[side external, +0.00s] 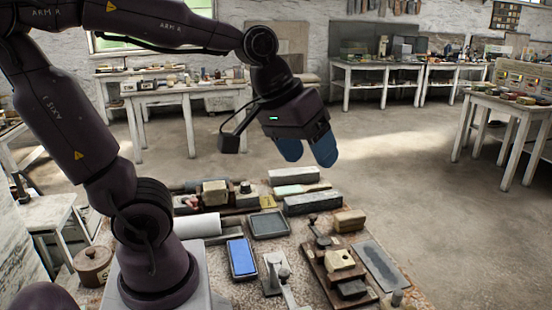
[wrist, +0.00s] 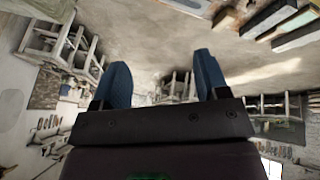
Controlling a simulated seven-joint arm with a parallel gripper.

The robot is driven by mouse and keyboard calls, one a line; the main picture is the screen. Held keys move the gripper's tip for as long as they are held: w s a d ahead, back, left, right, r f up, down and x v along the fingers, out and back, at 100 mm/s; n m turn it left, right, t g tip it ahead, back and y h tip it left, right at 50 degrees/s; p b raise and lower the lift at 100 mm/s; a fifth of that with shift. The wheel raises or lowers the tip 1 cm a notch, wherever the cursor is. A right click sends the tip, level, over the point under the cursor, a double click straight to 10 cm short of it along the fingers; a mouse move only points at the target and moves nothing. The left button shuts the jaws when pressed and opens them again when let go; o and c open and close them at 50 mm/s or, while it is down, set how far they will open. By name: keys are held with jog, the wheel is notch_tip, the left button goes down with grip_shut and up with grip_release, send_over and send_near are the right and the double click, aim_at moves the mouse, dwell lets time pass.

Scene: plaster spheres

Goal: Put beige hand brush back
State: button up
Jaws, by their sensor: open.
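My gripper (side external: 307,153) is open and empty, high above the far right part of the work table (side external: 225,292). Its two blue fingers stand apart, and they also show in the wrist view (wrist: 162,80). I cannot tell for sure which thing is the beige hand brush. A small beige block (side external: 341,260) sits on a dark wooden board (side external: 318,267) at the right of the table. Another beige block-like thing (side external: 215,192) stands at the back left. Both are well below my gripper and apart from it.
A blue pad in a tray (side external: 241,258), a dark tray (side external: 268,224), grey bars (side external: 312,202), a tan block (side external: 349,220), a flat grey slab (side external: 381,266) and a lidded pot (side external: 93,265) crowd the table. The air around my gripper is clear.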

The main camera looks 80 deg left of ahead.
jog(key=s+m, duration=0.3)
jog(key=s+d+m, duration=0.1)
jog(key=s+m, duration=0.1)
jog(key=shift+s+d+f, duration=0.1)
jog(key=shift+s+f, duration=0.1)
jog(key=shift+f, duration=0.1)
